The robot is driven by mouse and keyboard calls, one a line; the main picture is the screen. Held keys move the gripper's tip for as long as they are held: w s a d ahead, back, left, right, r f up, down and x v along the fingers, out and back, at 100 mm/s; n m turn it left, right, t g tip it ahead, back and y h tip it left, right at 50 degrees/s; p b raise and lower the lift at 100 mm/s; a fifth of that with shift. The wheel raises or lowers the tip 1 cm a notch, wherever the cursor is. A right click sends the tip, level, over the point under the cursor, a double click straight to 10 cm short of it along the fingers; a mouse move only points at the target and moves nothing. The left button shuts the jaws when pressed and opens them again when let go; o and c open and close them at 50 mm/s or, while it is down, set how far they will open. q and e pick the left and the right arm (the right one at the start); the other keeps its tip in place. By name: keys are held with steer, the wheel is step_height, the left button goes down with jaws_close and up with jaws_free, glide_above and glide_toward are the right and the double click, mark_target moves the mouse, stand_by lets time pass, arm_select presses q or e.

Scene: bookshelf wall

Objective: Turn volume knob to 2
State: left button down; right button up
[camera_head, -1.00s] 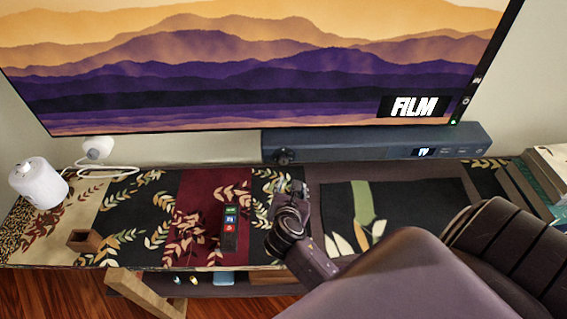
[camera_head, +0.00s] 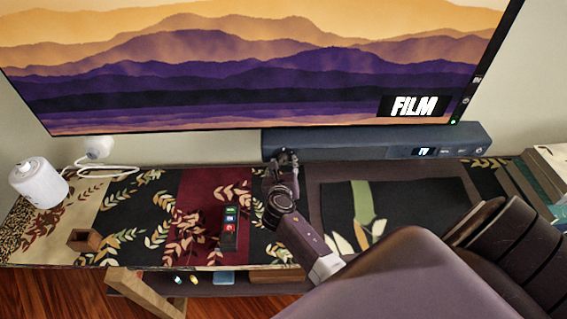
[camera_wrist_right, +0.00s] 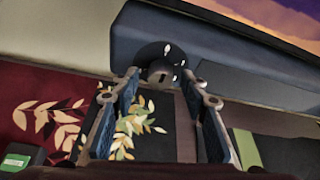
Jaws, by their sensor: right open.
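The dark blue-grey soundbar (camera_head: 345,143) stands below the screen at the back of the console. Its round dark volume knob (camera_wrist_right: 161,72) is on the front near the left end, with small white marks around it. The knob's setting is too small to read for certain. In the head view my right gripper mostly covers the knob. My right gripper (camera_wrist_right: 165,84) is open and pointed at the soundbar; in the wrist view the knob shows between its two fingertips. I cannot tell whether the fingers touch it. The right gripper also shows in the head view (camera_head: 281,168). My left gripper is not in view.
A small dark block with coloured labels (camera_head: 230,226) lies on the patterned console top, left of my right arm. A wooden box (camera_head: 84,240) and a white cylinder (camera_head: 38,182) stand at the left. Books (camera_head: 530,185) are at the right. The screen (camera_head: 250,70) hangs just above the soundbar.

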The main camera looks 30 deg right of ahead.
steer(key=shift+w+d+f, duration=0.1)
steer(key=shift+w+d, duration=0.05)
jaws_close()
stand_by(0.4)
